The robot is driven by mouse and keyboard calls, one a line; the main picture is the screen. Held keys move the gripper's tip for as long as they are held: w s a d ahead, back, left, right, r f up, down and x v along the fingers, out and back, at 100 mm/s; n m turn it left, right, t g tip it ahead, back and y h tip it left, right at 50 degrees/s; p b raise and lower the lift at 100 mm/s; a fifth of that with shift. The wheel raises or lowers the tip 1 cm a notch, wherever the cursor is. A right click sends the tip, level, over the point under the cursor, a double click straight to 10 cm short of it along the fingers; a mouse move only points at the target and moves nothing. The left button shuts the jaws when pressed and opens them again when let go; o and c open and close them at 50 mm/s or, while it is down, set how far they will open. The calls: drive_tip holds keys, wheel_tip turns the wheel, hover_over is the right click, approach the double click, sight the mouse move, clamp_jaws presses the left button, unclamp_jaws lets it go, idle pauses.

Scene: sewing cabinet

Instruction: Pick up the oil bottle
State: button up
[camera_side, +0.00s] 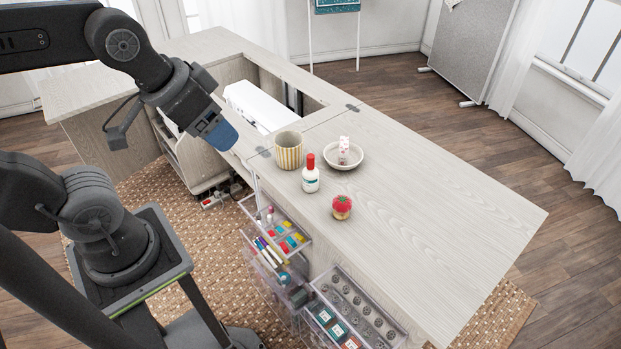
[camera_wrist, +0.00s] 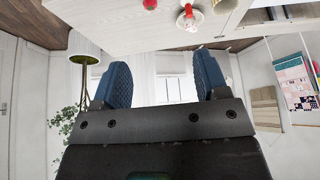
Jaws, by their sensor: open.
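The oil bottle (camera_side: 310,176) is small and white with a red cap and a label. It stands upright on the wooden cabinet top (camera_side: 430,225), near its front edge. In the wrist view the bottle (camera_wrist: 188,20) shows upside down at the top of the picture. My gripper (camera_side: 222,137) is up to the left of the bottle, apart from it, with blue fingertips. In the wrist view my gripper (camera_wrist: 160,85) has its two blue fingers wide apart with nothing between them.
A striped cup (camera_side: 289,152) stands behind the bottle to the left. A white bowl (camera_side: 343,157) with a small pale object is behind it to the right. A red pincushion (camera_side: 342,207) sits to the right. Open clear drawers (camera_side: 355,308) stick out below. The right of the top is clear.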

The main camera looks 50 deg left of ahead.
drive_tip(key=shift+c, duration=1.4)
drive_tip(key=n+g+y, duration=0.2)
drive_tip(key=n+g, duration=0.3)
drive_tip(key=n, duration=1.1)
hover_over(311, 156)
drive_tip(key=d, duration=0.2)
wheel_tip(311, 156, down, 13)
drive_tip(key=f, duration=0.5)
drive_tip(key=a+f, duration=0.1)
drive_tip(key=f, duration=0.2)
drive_tip(key=shift+f, duration=0.35)
drive_tip(key=shift+a+f, duration=0.25)
drive_tip(key=shift+f, duration=0.65)
drive_tip(key=shift+a+f, duration=0.2)
drive_tip(key=shift+f, duration=0.65)
drive_tip(key=shift+a+f, duration=0.25)
drive_tip(key=shift+f, duration=0.65)
